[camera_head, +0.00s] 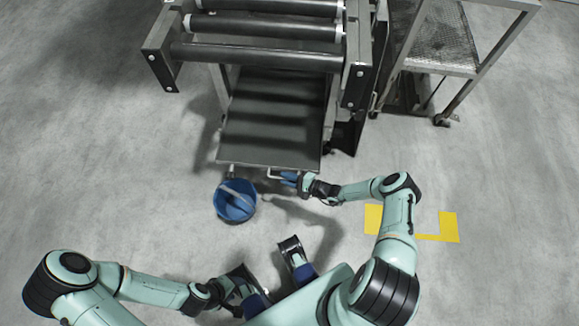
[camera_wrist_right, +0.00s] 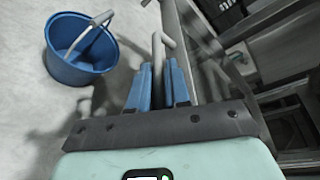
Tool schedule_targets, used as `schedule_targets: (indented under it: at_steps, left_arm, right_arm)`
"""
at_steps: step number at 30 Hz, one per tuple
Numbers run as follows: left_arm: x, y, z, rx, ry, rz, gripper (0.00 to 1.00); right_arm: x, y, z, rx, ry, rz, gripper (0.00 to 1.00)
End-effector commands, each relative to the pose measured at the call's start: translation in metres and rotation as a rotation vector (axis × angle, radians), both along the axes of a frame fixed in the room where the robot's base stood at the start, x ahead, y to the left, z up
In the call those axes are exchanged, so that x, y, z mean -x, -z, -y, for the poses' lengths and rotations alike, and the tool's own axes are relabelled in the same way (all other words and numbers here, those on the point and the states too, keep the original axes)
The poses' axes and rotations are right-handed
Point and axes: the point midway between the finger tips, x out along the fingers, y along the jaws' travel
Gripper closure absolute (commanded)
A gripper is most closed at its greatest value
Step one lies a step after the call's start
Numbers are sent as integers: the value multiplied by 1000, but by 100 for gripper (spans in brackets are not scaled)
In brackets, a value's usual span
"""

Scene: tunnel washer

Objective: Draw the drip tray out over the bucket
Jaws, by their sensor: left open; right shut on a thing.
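The drip tray (camera_head: 268,130) is a dark flat tray with a pale front edge, below the rollers and reaching toward me. A pale bar handle (camera_wrist_right: 158,50) stands off its front edge. My right gripper (camera_head: 288,178) is shut on this handle near the tray's front right; its blue fingers (camera_wrist_right: 158,85) sit either side of the bar. The blue bucket (camera_head: 235,203) stands on the floor just in front of the tray's front left corner, with its grey handle across it. It also shows in the right wrist view (camera_wrist_right: 80,65). My left gripper (camera_head: 267,262) is open and empty near my base.
A roller conveyor frame (camera_head: 265,52) stands over the back of the tray. A metal rack with a mesh shelf (camera_head: 440,50) is at the upper right. Yellow floor marks (camera_head: 449,227) lie by my right arm. The grey floor left of the bucket is clear.

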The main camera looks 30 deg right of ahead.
Motion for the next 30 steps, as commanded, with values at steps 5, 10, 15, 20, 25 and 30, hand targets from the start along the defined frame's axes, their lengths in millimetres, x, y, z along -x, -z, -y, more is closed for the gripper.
schedule_targets:
  at_steps: [5, 10, 15, 20, 25, 30]
  left_arm:
    - [2, -12, -2, -2, 0, -11, 49]
    - [4, -14, -2, -1, 1, -18, 49]
    - [4, -14, -2, -1, 1, -18, 49]
    - [4, -14, -2, -1, 0, -17, 49]
    - [4, -14, -2, -1, 0, -17, 49]
    - [4, -14, -2, -2, 0, -16, 49]
  right_arm:
    - [16, -2, -12, -3, 0, 1, 100]
    - [21, -1, -16, -2, -1, 2, 100]
    - [22, 0, -16, 0, -1, 2, 100]
    - [22, 0, -16, 0, -1, 2, 100]
    - [22, 0, -16, 0, -1, 2, 77]
    - [22, 0, -15, 0, 0, 1, 77]
